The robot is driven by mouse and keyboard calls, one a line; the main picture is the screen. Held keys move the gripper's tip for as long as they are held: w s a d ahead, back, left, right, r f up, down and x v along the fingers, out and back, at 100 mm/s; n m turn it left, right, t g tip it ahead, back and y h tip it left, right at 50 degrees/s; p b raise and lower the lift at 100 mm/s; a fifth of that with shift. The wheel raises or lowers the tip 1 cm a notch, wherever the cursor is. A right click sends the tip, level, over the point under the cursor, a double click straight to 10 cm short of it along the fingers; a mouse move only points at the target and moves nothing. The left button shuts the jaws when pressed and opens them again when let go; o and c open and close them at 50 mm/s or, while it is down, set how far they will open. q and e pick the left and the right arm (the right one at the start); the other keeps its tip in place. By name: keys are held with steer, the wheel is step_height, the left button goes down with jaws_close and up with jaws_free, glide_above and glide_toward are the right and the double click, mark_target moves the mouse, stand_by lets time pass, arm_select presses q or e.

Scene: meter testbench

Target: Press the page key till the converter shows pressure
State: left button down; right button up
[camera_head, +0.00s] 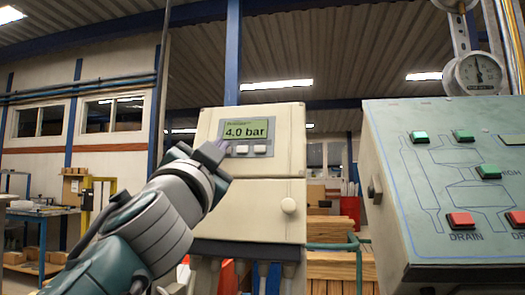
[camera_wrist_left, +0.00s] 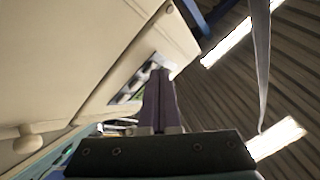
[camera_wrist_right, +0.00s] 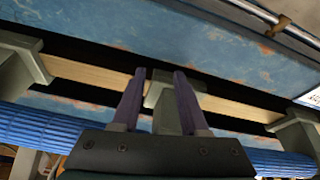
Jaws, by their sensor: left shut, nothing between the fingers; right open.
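The converter (camera_head: 290,150) is a cream box with a green display (camera_head: 245,130) that reads 4.0 bar, with a small heading above the figure. Two white keys (camera_head: 250,149) show under the display; the left end of the key row is hidden behind my left gripper (camera_head: 222,146). That gripper is shut and empty, its tip at the left end of the key row. In the left wrist view the shut fingers (camera_wrist_left: 160,75) reach the converter's display panel (camera_wrist_left: 132,82); I cannot tell whether they touch a key. My right gripper (camera_wrist_right: 155,75) is open and empty, away from the converter.
A lower cream door with a round knob (camera_head: 288,205) is below the converter's display. A green sloped panel (camera_head: 450,180) with red and green buttons stands at the right, a round gauge (camera_head: 478,72) above it. Stacked timber (camera_head: 330,265) lies behind.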

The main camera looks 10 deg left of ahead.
steer(key=shift+r, duration=0.15)
arm_select(q)
steer(key=shift+s+r+p, duration=0.25)
steer(key=shift+s+p, duration=0.45)
steer(key=shift+s, duration=0.05)
arm_select(e)
steer(key=shift+r, duration=0.55)
step_height(320, 180, up, 3)
steer(key=p, duration=0.2)
steer(key=shift+a+f+p, duration=0.1)
steer(key=shift+f+p, duration=0.1)
steer(key=shift+p, duration=0.1)
steer(key=shift+r+p, duration=0.5)
arm_select(q)
steer(key=shift+s+a+r, duration=0.1)
steer(key=shift+s+r, duration=0.2)
steer(key=shift+s, duration=0.5)
steer(key=shift+s+d+r, duration=0.1)
steer(key=shift+s+r, duration=0.15)
steer(key=shift+s, duration=0.55)
steer(key=shift+s+a+r, duration=0.1)
steer(key=shift+s+r, duration=0.2)
steer(key=shift+s, duration=0.5)
arm_select(e)
steer(key=shift+r, duration=0.1)
